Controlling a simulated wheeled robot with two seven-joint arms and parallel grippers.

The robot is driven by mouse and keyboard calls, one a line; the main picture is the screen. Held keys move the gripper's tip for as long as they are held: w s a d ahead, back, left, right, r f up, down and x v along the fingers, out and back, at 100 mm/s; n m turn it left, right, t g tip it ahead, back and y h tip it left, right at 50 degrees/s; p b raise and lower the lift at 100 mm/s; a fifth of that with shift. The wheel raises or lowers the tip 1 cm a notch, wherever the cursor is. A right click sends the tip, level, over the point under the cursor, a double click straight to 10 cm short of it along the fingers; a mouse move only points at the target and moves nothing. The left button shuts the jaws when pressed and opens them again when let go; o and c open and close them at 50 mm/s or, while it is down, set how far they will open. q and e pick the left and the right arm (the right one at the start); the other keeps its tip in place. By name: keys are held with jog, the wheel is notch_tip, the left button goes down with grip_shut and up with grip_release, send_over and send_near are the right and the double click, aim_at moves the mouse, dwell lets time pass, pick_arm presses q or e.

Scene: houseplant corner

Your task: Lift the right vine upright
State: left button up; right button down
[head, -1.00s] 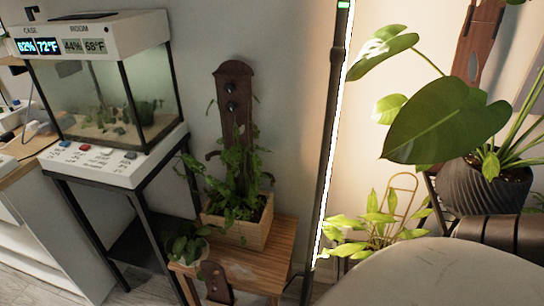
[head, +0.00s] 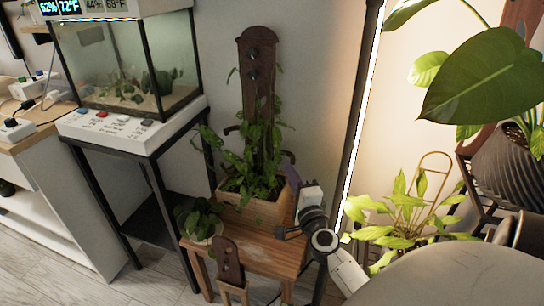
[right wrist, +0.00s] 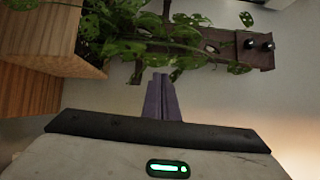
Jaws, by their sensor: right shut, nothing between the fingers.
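A leafy green vine plant (head: 236,155) grows in a wooden planter box (head: 252,212) in front of a dark brown upright board (head: 257,75) with two black knobs and side pegs. Leaves on the board's right side are partly raised; I cannot tell which stems are the right vine. My right gripper (head: 291,160) is beside the box's right end, its purple fingers shut and empty. In the right wrist view the closed fingers (right wrist: 160,96) point toward leaves (right wrist: 120,28) and the board (right wrist: 222,46), with no clear contact. My left gripper is not in view.
The box stands on a small wooden table (head: 268,248) with a small potted plant (head: 203,220). A glass terrarium (head: 125,70) stands left. A lit lamp pole (head: 355,130) and another leafy plant (head: 405,215) are close on the right.

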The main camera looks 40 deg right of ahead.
aim_at(264, 153)
pick_arm(q)
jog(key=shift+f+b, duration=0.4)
jog(key=shift+b, duration=0.15)
pick_arm(e)
jog(key=w+d, duration=0.2)
jog(key=w, duration=0.7)
jog(key=shift+w+r, duration=0.25)
jog(key=shift+w, duration=0.1)
